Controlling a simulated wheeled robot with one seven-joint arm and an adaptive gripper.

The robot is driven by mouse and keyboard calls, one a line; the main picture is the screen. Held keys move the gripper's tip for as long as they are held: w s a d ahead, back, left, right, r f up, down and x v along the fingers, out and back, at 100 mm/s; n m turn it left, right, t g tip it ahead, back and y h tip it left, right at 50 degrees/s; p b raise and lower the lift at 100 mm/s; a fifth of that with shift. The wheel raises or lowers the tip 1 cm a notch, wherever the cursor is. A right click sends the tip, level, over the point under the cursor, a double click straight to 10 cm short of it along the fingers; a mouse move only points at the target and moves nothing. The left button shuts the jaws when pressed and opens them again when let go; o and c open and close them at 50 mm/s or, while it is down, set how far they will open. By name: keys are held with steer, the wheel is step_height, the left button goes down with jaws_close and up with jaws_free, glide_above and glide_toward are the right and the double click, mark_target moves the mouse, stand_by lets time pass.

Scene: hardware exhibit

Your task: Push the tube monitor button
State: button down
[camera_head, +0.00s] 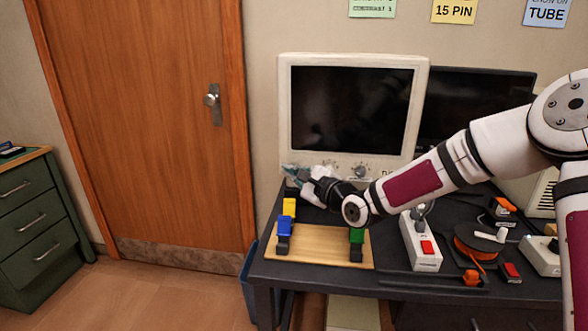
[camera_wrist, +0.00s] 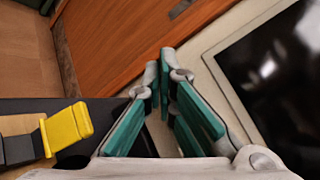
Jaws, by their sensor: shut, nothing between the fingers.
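The tube monitor (camera_head: 352,62) is a cream box with a dark screen at the back of the table, and it also shows at the right of the wrist view (camera_wrist: 217,62). Its front panel under the screen has knobs (camera_head: 360,171) and lettering partly hidden by my arm. My gripper (camera_head: 290,171) is shut and empty, at the lower left of the monitor's front panel. In the wrist view the teal-padded fingers (camera_wrist: 165,65) meet at their tips beside the monitor's edge. I cannot tell whether they touch the monitor. The button itself is not clearly visible.
A wooden board (camera_head: 318,248) with yellow (camera_head: 289,206), blue (camera_head: 284,226) and green connectors (camera_head: 356,237) lies below my gripper. A white power strip (camera_head: 420,240), an orange spool (camera_head: 476,240) and tools lie to the right. A second dark monitor (camera_head: 470,88) stands behind. A door (camera_head: 150,120) is left.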

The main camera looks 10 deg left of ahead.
steer(key=shift+s, duration=0.1)
steer(key=s+p, duration=0.3)
steer(key=s, duration=0.2)
steer(key=shift+s+a, duration=0.1)
steer(key=shift+s, duration=0.3)
